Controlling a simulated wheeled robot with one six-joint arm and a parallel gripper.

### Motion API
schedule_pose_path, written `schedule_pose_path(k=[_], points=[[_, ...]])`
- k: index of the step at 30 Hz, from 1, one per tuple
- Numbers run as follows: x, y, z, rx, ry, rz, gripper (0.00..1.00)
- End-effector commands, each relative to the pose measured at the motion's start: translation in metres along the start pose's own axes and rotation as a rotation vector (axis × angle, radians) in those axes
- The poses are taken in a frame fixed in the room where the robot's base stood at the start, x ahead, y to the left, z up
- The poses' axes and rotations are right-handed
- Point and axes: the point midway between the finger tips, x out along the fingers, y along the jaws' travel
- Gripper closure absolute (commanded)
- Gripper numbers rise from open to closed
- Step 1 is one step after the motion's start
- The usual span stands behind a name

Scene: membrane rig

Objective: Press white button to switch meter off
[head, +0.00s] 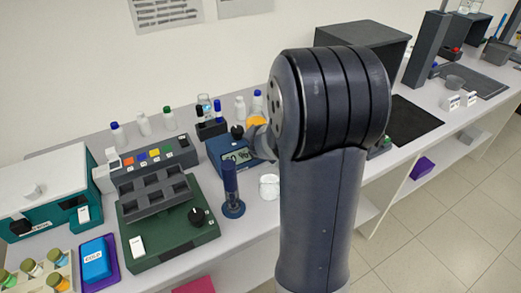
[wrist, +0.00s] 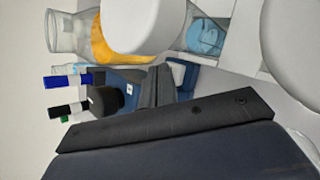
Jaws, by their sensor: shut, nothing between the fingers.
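The blue meter (head: 224,157) stands on the bench near the middle of the head view. Its display (head: 238,155) shows characters, too small to read surely. My arm covers the meter's right side. I cannot make out the white button in the head view. In the wrist view, blue parts (wrist: 183,76) show beside my gripper (wrist: 158,72), probably the meter, with a small white patch (wrist: 130,88) that I cannot identify. My gripper is shut and empty, close to these parts; contact cannot be told. In the head view my arm hides most of it.
A green-based device (head: 175,247) with a black knob and a blue upright tool (head: 231,190) stand left and in front of the meter.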

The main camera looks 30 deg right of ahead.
Motion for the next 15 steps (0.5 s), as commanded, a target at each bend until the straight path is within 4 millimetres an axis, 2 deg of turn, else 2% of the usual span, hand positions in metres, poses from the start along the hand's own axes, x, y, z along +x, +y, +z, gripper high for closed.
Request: schedule_pose_path(k=[15], points=[[-0.0041,0.0028,0.0028,0.0,0.0,-0.001,1.0]])
